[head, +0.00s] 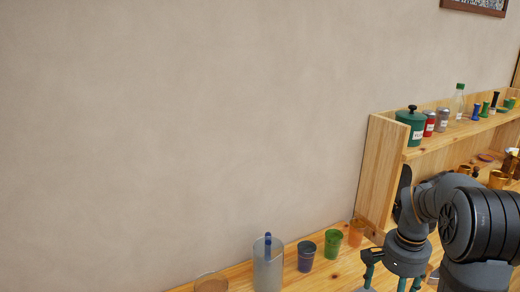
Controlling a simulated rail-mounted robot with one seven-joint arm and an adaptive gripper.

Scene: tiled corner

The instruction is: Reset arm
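My gripper (390,284) hangs pointing down at the bottom edge of the head view, over the wooden counter (335,268). Its teal-tipped fingers look spread apart, and I see nothing held between them; the very tips are cut off by the frame. My dark grey arm comes in from the right edge and bends down to the gripper, hiding part of the shelf and counter behind it.
Left of the gripper stand an orange cup (356,233), a green cup (333,244), a blue cup (306,256) and a tall clear glass (268,268) with a blue item inside. A wooden shelf (379,170) holds a green pot (411,127), jars and a bottle (457,103).

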